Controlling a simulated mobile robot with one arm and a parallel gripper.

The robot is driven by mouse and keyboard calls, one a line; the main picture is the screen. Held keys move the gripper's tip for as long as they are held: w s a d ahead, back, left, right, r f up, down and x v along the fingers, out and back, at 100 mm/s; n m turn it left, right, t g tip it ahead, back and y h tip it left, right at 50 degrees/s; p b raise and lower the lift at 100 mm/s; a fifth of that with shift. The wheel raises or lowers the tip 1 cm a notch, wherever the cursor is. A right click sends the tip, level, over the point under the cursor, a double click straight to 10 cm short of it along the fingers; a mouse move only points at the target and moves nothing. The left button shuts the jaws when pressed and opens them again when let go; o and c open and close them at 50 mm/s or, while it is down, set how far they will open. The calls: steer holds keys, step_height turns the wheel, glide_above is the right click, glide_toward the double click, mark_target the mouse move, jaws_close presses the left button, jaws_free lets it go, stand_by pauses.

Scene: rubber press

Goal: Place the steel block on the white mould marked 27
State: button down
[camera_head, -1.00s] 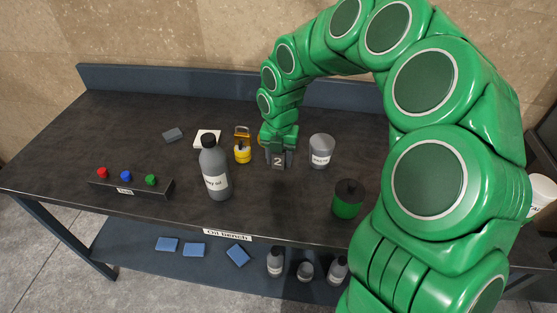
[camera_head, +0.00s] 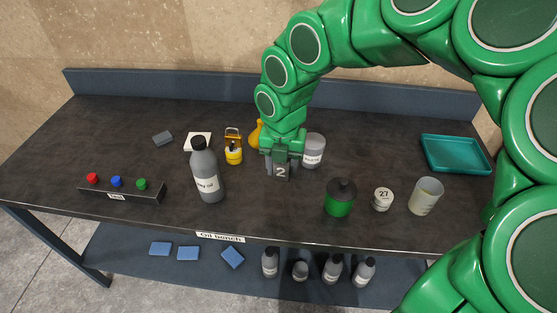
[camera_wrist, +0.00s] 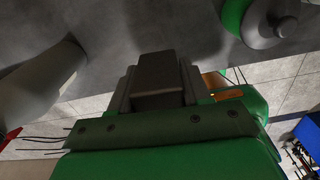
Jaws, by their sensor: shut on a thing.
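My gripper (camera_head: 281,168) is shut on the steel block (camera_head: 282,173), a dark grey block with a "2" on its front. The block also shows between the jaws in the wrist view (camera_wrist: 158,72). My gripper holds it over the middle of the bench; whether it touches the top I cannot tell. The mould's top looks clear.
A grey jar (camera_head: 313,150), yellow padlock (camera_head: 234,152) and oil bottle (camera_head: 207,172) stand near my gripper.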

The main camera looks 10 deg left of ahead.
steer(key=shift+s+d+r, duration=0.25)
steer(key=shift+s, duration=0.25)
steer(key=shift+s+d+r, duration=0.2)
steer(key=shift+s+r, duration=0.05)
steer(key=shift+s, duration=0.2)
